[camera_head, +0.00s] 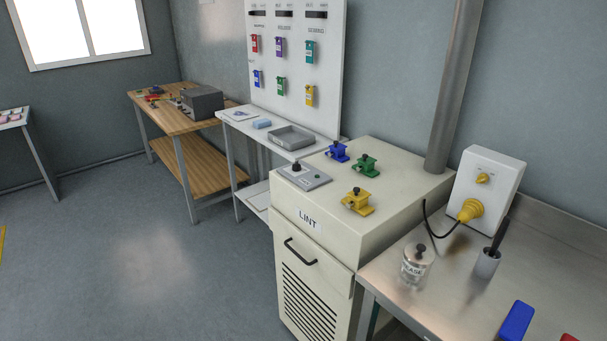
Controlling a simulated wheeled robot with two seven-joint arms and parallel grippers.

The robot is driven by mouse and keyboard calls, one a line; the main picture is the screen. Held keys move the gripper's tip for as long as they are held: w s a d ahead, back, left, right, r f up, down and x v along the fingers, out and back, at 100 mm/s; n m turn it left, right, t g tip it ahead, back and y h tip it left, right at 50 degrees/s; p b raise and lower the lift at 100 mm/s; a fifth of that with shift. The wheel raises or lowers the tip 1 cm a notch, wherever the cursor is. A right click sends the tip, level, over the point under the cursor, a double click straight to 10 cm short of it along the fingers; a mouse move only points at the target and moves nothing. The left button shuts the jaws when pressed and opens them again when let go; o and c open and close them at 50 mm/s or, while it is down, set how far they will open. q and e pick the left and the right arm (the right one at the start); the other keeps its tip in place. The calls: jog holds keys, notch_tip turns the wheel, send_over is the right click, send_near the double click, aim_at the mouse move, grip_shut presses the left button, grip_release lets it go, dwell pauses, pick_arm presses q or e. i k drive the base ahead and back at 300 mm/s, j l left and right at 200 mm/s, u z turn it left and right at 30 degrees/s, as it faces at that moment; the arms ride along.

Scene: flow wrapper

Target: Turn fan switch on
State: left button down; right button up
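No label reading "fan" is legible. A grey control plate (304,176) with a black knob (297,167) and a small dark green spot lies on top of the cream LINT cabinet (400,205). A white wall box (490,178) at the right carries a yellow rotary switch (482,179), with a yellow plug (470,210) below it and a black cable running from the plug. I cannot tell which of the two is the fan switch, or its setting. Neither of my grippers is in view.
Blue (338,151), green (366,165) and yellow (357,201) clamp-like devices stand on the cabinet. A grey pipe (453,90) rises behind it. A glass jar (416,264) and a grey cup (487,263) stand on the steel table (450,300). The floor at left is clear.

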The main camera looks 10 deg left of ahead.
aim_at(296, 167)
jog(key=i+j, duration=0.2)
jog(key=i, duration=0.2)
jog(key=i+j+z, duration=0.1)
jog(key=i, duration=0.35)
